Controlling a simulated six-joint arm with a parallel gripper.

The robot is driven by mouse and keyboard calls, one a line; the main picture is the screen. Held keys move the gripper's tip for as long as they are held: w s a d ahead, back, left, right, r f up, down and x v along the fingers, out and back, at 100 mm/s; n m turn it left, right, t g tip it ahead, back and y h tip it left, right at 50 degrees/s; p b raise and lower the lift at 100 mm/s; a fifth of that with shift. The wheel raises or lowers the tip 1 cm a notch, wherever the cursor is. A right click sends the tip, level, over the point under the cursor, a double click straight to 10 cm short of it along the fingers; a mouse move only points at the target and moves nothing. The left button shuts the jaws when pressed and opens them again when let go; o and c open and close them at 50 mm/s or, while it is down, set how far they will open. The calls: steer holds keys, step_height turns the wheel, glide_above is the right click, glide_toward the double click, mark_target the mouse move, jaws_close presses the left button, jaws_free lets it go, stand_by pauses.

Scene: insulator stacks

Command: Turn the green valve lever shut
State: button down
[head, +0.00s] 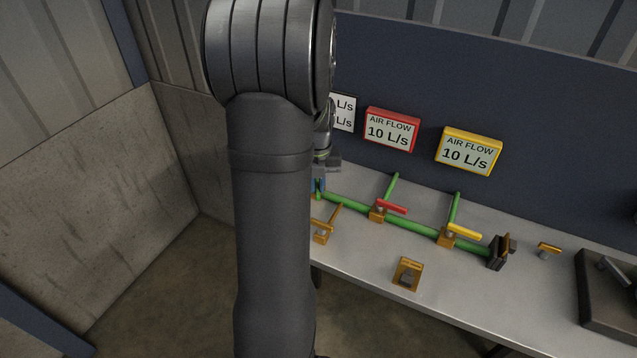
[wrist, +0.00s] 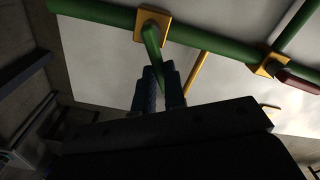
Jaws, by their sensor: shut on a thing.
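The green valve lever (wrist: 151,40) shows in the wrist view, coming out of a yellow valve body (wrist: 154,20) on a green pipe (wrist: 90,10). The lever runs down between the two blue fingers of my gripper (wrist: 162,88), which is shut on it. It points across the pipe in that view. In the head view my arm hides the green lever and its valve. Only a bit of my gripper (head: 319,186) shows at the arm's right edge, by the left end of the visible green pipe (head: 345,202).
A red lever (head: 391,206) and a yellow lever (head: 464,231) sit on valves farther right along the pipe. Red (head: 390,130) and yellow (head: 468,151) signs read AIR FLOW 10 L/s. Orange fittings (head: 322,231) (head: 407,273) stand near the bench's front edge. A dark box (head: 606,301) is at right.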

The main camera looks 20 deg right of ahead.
stand_by(0.4)
steer(key=c, duration=1.5)
jaws_free()
step_height(320, 180, up, 18)
steer(key=shift+f, duration=0.2)
steer(key=shift+c, duration=0.3)
